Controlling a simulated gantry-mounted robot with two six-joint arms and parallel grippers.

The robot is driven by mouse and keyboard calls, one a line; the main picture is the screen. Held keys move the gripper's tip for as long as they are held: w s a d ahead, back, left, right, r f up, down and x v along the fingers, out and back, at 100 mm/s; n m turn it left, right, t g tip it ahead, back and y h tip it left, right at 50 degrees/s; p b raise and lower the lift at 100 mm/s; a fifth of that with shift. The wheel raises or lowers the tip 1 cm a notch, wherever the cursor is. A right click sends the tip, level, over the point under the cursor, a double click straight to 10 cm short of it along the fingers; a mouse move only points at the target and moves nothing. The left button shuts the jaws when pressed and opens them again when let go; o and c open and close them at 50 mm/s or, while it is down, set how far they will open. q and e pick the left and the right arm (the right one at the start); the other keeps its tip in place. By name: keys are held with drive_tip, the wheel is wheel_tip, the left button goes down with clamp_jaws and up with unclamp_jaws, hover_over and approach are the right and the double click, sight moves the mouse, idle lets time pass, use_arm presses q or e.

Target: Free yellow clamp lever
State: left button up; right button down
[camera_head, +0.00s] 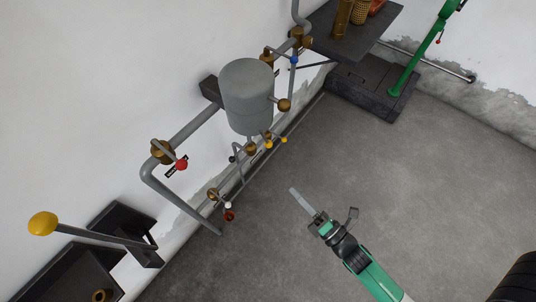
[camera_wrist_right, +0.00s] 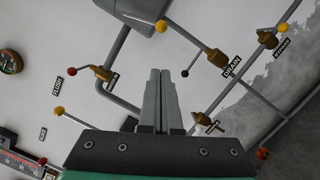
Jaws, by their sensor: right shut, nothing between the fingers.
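A large yellow ball (camera_head: 42,224) tops a grey lever that leans over dark boxes at the lower left of the head view. Smaller yellow knobs (camera_head: 284,140) show on the pipework below the grey tank. I cannot tell which of these is the clamp lever. My right gripper (camera_head: 295,192) is shut and empty, apart from the pipework in the head view; its fingers (camera_wrist_right: 160,75) point up in the wrist view.
The grey tank (camera_head: 247,95) hangs along the wall pipe. A red-knobbed valve (camera_head: 181,165) is left of it. Dark boxes (camera_head: 125,222) stand at the left wall. A green post (camera_head: 420,60) and dark shelf (camera_head: 365,40) are at the back. The middle floor is clear.

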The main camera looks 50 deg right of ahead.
sight(266, 139)
use_arm(q)
drive_tip(key=shift+a+r+p, duration=0.1)
drive_tip(key=shift+r+p, duration=0.8)
drive_tip(key=shift+p, duration=0.05)
use_arm(e)
drive_tip(key=w+d+r, duration=0.1)
drive_tip(key=w, duration=0.5)
drive_tip(key=w+d+r, duration=0.1)
drive_tip(key=w+d, duration=0.1)
drive_tip(key=w, duration=0.4)
drive_tip(key=shift+w+r, duration=0.2)
drive_tip(key=shift+r, duration=0.05)
use_arm(q)
drive_tip(key=shift+f, duration=0.15)
use_arm(e)
drive_tip(key=shift+d, duration=0.1)
use_arm(q)
drive_tip(key=shift+w+d+f+b, duration=0.2)
drive_tip(key=shift+d+b, duration=0.15)
drive_tip(key=shift+d, duration=0.2)
use_arm(e)
drive_tip(key=shift+d+n, duration=0.3)
drive_tip(key=shift+n, duration=0.1)
use_arm(q)
drive_tip(key=shift+d, duration=0.1)
